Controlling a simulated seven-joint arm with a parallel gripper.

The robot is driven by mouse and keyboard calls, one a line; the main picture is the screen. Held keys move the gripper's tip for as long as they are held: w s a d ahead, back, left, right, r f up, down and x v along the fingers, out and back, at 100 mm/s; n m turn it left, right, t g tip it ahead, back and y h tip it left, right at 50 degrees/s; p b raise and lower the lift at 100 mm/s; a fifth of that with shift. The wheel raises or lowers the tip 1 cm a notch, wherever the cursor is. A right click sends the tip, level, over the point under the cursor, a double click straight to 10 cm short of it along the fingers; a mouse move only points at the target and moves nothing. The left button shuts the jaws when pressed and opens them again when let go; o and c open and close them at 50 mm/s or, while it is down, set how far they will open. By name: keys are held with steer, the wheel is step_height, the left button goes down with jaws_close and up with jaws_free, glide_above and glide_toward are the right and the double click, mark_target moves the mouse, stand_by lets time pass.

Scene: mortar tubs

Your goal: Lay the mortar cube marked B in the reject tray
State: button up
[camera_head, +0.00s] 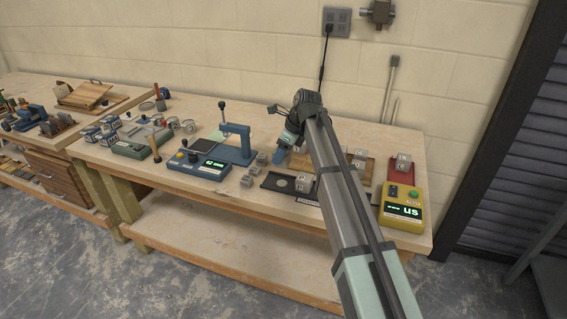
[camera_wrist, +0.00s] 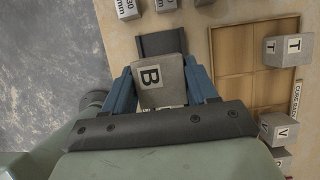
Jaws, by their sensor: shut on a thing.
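The mortar cube marked B (camera_wrist: 152,82) is grey with a white letter label. In the wrist view it sits between the two blue fingers of my gripper (camera_wrist: 160,92), which is shut on it. In the head view my gripper (camera_head: 284,157) is over the bench, and my arm hides much of the area around it; I cannot make out cube B there. No reject label is legible on either.
A wooden cube rack (camera_wrist: 228,92) holds cubes T (camera_wrist: 287,50) and V (camera_wrist: 277,129). A dark flat strip (camera_wrist: 160,42) lies beyond cube B. A blue press (camera_head: 238,148) and a yellow meter (camera_head: 403,207) stand either side.

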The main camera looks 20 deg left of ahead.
steer(key=shift+r, duration=0.65)
steer(key=shift+w+d+r, duration=0.1)
steer(key=shift+w+d, duration=0.2)
steer(key=shift+d, duration=0.1)
steer(key=w+d, duration=0.5)
steer(key=d, duration=0.8)
steer(key=w+d, duration=0.5)
steer(key=d, duration=0.8)
steer(key=w+d, duration=0.6)
steer(key=d, duration=0.7)
steer(key=shift+s+d+f, duration=0.1)
steer(key=shift+s+f, duration=0.05)
steer(key=shift+f, duration=2.3)
steer(key=shift+s+d+f, duration=0.1)
steer(key=shift+s+f, duration=0.05)
steer(key=shift+f, duration=2.3)
steer(key=shift+f, duration=0.15)
steer(key=o, duration=1)
steer(key=shift+c, duration=0.2)
